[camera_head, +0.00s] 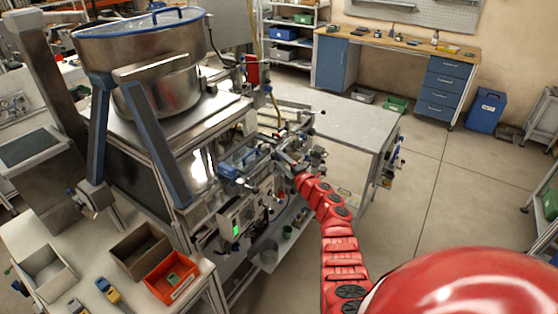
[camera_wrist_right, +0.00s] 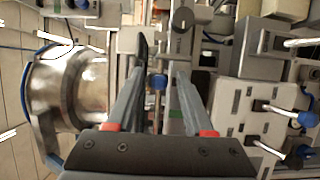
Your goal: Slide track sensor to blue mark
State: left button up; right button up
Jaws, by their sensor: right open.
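My right gripper (camera_head: 283,159) is at the end of the red arm, over the track and feeder machinery in front of the big steel bowl. In the right wrist view its two long grey fingers (camera_wrist_right: 161,72) are apart. A small blue-topped knob on a thin post (camera_wrist_right: 159,82) shows in the gap between them. I cannot tell whether this knob belongs to the track sensor, or whether a finger touches it. A grey rail runs lengthwise beyond the fingers. I cannot make out the blue mark for certain. My left gripper does not show.
The steel bowl (camera_head: 160,62) with a blue rim stands left of the track. A control box with a green screen (camera_head: 236,228) sits below it. Levers with blue knobs (camera_wrist_right: 307,118) stand right of my fingers. An orange bin (camera_head: 171,277) is at front left. Open floor lies right.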

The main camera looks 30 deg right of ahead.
jog(key=shift+w, duration=0.5)
jog(key=c, duration=0.8)
grip_shut()
jog(key=shift+s, duration=0.1)
